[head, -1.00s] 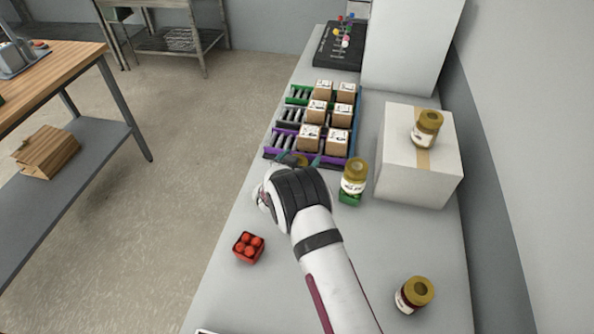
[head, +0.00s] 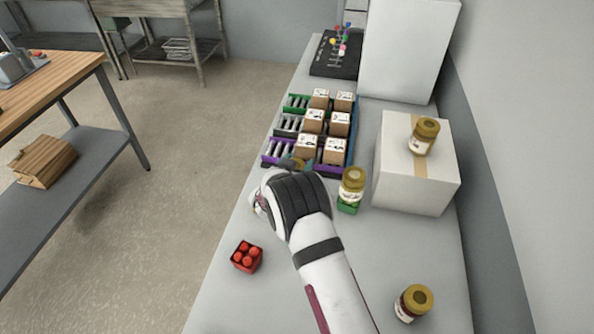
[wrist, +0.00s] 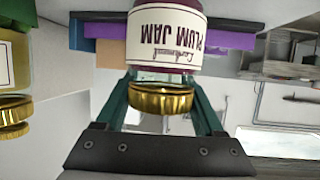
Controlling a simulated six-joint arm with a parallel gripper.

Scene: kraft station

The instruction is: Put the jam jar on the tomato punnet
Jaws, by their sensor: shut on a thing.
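My gripper (wrist: 162,90) is shut on a jam jar (wrist: 163,42) with a gold lid and a "Plum Jam" label. The fingers are either side of it near the lid, and it looks upside down in the wrist view. In the head view my gripper (head: 297,164) is at the near end of the roller rack, and my wrist hides most of the held jar. The tomato punnet (head: 247,257), a small red tray with several red tomatoes, stands on the counter to the left of my forearm, apart from the gripper. Nothing rests on it.
Another jar (head: 351,187) stands on a green punnet (head: 347,207) right of my wrist. Further jars stand on a white carton (head: 423,136) and at the near right (head: 413,303). The rack (head: 280,151) holds several small boxes. Counter around the tomato punnet is clear.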

